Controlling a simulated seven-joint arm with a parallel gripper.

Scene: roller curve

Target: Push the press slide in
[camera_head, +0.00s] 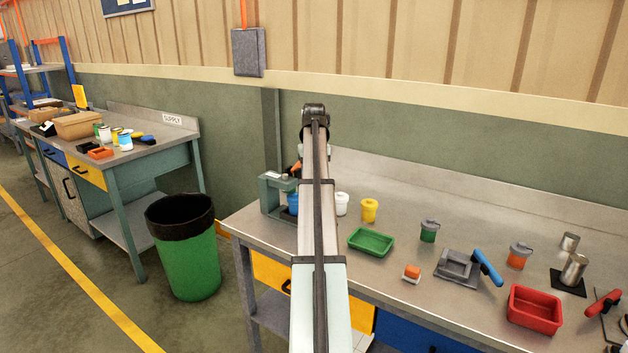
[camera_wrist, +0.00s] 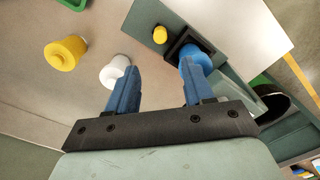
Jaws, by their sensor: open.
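The press (camera_head: 272,198) is a grey-green frame at the left end of the workbench, partly hidden by my arm. In the wrist view, the press (camera_wrist: 146,17) is a grey-green body at the top, with a small yellow-orange round part (camera_wrist: 160,34). Beside that part, a blue round piece (camera_wrist: 190,52) sits at a dark square section, partly covered by my right-hand finger. I cannot tell which part is the slide. My gripper (camera_wrist: 160,68) is open over the bench, with nothing visibly held between its blue fingers. In the head view my arm hides it.
A white jar (camera_wrist: 115,69) is close by the left-hand finger, with a yellow jar (camera_wrist: 66,53) further left. A green tray (camera_head: 371,242), a red tray (camera_head: 534,308) and other small items stand to the right. A green bin (camera_head: 187,250) stands left of the bench.

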